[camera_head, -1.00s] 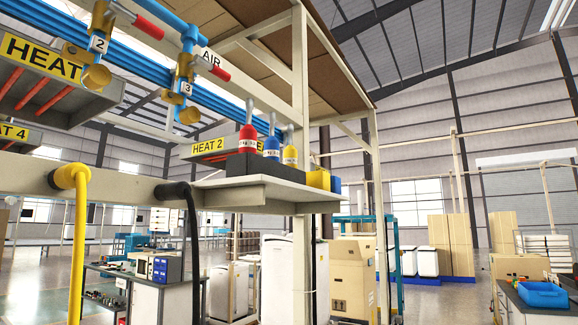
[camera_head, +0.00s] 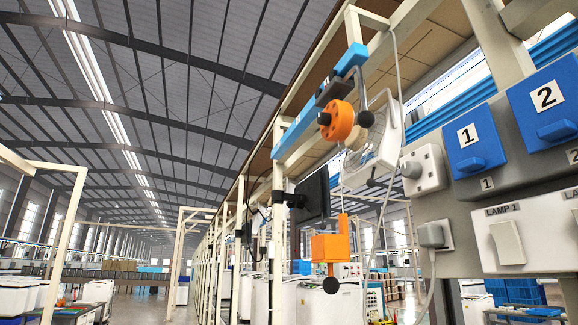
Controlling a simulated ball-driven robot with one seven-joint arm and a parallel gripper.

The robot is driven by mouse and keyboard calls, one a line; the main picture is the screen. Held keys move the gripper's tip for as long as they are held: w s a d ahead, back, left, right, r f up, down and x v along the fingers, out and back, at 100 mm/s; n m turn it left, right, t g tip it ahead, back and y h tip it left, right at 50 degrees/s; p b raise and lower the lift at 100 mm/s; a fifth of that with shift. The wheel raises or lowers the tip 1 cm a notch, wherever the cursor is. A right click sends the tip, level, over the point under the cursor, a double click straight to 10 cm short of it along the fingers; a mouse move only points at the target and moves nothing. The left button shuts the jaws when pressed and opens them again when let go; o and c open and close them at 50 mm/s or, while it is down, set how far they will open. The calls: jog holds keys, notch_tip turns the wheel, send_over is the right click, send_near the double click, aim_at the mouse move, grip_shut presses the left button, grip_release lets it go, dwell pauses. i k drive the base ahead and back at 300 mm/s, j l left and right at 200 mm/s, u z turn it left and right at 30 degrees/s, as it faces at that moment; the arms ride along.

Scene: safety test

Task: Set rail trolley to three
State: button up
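A blue overhead rail (camera_head: 300,128) runs along the frame near the middle of the view. A dark grey block (camera_head: 334,88) sits on it towards its near end; it looks like the trolley, but I cannot be sure. An orange wheel (camera_head: 339,121) with a dark knob is just below it, and a black ball-ended lever is to its right. Lower down is an orange box (camera_head: 332,248) with a black ball beneath; how it is attached is unclear. No position number on the rail is readable. My gripper is not in view.
A grey panel at the right carries blue flaps 1 (camera_head: 474,140) and 2 (camera_head: 543,105), a LAMP 1 switch (camera_head: 507,242) and plugged sockets. A white fan (camera_head: 376,145) and a dark monitor (camera_head: 313,194) are near the rail.

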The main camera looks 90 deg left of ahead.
aim_at(331, 99)
jog(key=u, duration=2)
jog(key=k, duration=0.25)
